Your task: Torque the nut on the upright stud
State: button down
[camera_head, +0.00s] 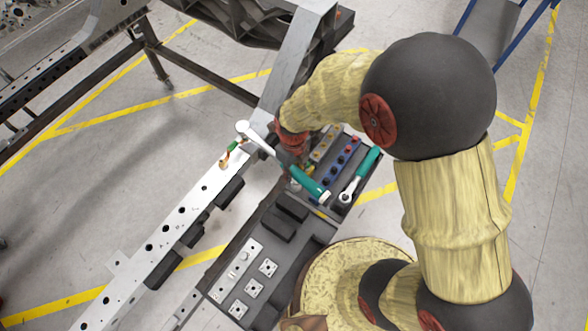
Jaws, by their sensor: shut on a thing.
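A torque wrench (309,182) with a pale metal shaft and teal handle slants across the middle of the view. Its round head (242,127) is at the upper left end, beside the metal chassis rail (200,190) in the picture. A small green and copper-coloured part (230,152) sits on the rail just below the head. I cannot make out the stud or nut, nor whether the head touches anything. My gripper (298,175) is shut on the torque wrench; its fingers are mostly hidden behind the wrench and wrist.
A dark tray (316,236) beside the rail holds small metal plates and dark blocks. Coloured sockets (341,160) and a second teal-handled ratchet (360,175) lie at its far end. Another chassis frame (90,80) stands upper left. Open grey floor with yellow lines surrounds the fixture.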

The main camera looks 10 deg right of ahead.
jog(key=shift+w+r+p, duration=0.1)
jog(key=shift+r+p, duration=0.85)
jog(key=shift+r, duration=0.3)
dwell(0.4)
